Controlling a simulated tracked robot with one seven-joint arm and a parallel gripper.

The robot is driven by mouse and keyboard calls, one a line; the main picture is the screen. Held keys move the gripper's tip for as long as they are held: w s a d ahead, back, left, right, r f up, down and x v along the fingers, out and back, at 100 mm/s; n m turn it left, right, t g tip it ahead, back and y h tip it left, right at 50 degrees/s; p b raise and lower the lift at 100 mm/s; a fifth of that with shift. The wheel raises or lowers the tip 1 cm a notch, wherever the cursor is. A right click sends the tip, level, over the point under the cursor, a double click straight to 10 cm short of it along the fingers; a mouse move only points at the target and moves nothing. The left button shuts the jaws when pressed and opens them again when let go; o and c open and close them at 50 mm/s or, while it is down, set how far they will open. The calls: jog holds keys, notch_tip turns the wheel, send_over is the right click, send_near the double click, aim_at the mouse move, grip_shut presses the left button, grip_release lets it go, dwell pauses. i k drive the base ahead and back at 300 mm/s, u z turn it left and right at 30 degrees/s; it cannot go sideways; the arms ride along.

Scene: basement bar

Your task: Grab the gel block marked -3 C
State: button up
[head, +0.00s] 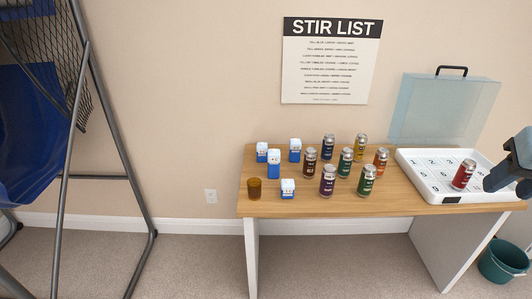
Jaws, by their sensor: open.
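My gripper (490,184) is at the right edge, over the right side of the white case, far from the blocks. It is open, with nothing seen in it.
An amber cup (254,188) stands left of the front block. Several cans, including a purple can (328,181), stand right of the blocks. The open white case (425,186) holds a red can (463,175). A teal bin (503,261) stands on the floor.

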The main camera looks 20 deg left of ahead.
aim_at(295, 145)
jog(key=u, duration=0.7)
jog(key=i, duration=1.5)
jog(key=z, duration=0.05)
